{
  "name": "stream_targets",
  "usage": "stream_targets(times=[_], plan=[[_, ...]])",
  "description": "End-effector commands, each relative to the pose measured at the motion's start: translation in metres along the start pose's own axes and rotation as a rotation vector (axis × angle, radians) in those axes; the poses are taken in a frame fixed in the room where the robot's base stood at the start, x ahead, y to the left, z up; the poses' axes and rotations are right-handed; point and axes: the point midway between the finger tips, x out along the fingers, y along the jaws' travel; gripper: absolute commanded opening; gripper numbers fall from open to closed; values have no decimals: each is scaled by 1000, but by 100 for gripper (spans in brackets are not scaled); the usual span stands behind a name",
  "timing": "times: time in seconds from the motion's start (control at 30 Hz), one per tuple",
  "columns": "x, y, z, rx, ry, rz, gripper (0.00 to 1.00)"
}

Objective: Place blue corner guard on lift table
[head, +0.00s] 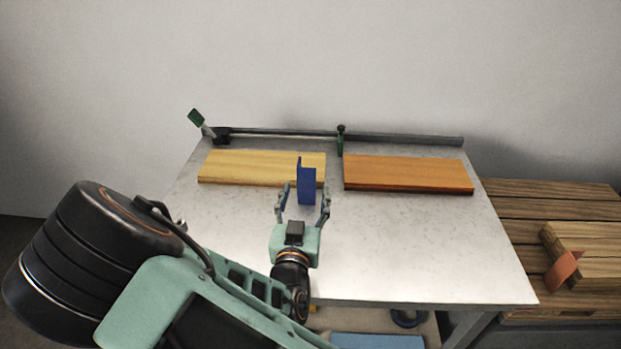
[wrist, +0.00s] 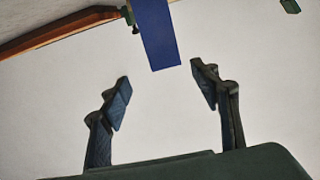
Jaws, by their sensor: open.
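The blue corner guard (head: 307,187) appears to stand upright on the pale grey table top (head: 410,245), in front of the right end of the pale board. It also shows at the top of the wrist view (wrist: 157,35), just beyond the fingertips. My gripper (head: 304,204) is open and empty, pointing at the guard from the near side. In the wrist view the two fingers (wrist: 160,80) are spread, with the guard's near end ahead of the gap between them. I cannot tell for certain which surface is the lift table.
A pale yellow board (head: 245,169) and an orange-brown board (head: 405,174) lie at the back, before a metal rail (head: 400,138) with a green-topped stop (head: 341,140). Slatted timber (head: 520,215) with an orange corner piece (head: 562,269) sits right. The table's front right is clear.

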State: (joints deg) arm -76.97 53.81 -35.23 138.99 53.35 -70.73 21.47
Motion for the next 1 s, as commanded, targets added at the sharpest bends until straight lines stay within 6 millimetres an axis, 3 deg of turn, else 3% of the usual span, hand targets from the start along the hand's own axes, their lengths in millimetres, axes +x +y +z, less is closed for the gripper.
stream_targets(times=[0.2,0.43,0.7,1.0], plan=[[36,1,-1,0,1,3,56],[53,-1,0,-1,1,1,56],[91,-6,1,-1,0,2,56],[98,-7,2,1,-1,1,56]])
